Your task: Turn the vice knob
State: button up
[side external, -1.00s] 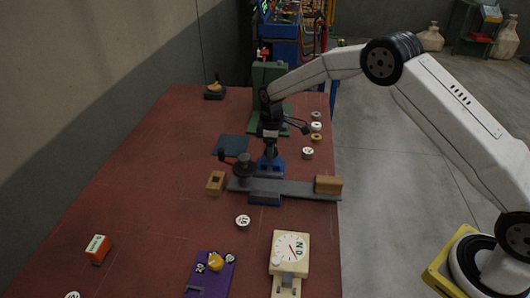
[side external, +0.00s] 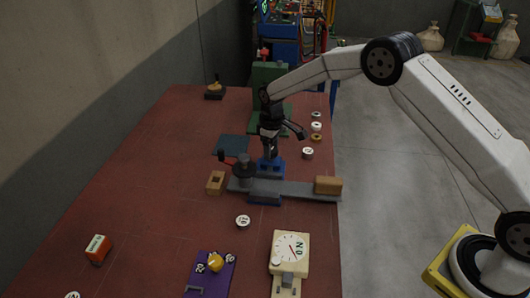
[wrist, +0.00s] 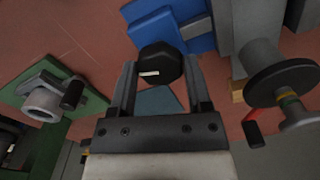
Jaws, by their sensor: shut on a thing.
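The black many-sided vice knob (wrist: 160,65) has a pale mark on its face and sits between the fingers in the wrist view. My gripper (wrist: 159,74) is shut on it, one finger on each side. The blue vice (wrist: 170,22) is just beyond the knob. In the side view my gripper (side external: 270,153) points down at the blue vice (side external: 270,168), and the knob is hard to make out there.
A grey wheel with a red handle (side external: 243,166) stands just left of the vice; it also shows in the wrist view (wrist: 280,80). A green machine (side external: 268,78) stands behind. Wooden blocks (side external: 328,185) (side external: 216,182) lie nearby. The table's left side is mostly clear.

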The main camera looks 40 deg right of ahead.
jog(key=m, duration=0.5)
jog(key=shift+m, duration=0.3)
jog(key=m, duration=0.4)
dwell(1.0)
jog(key=o, duration=1.3)
jog(key=shift+r, duration=3.9)
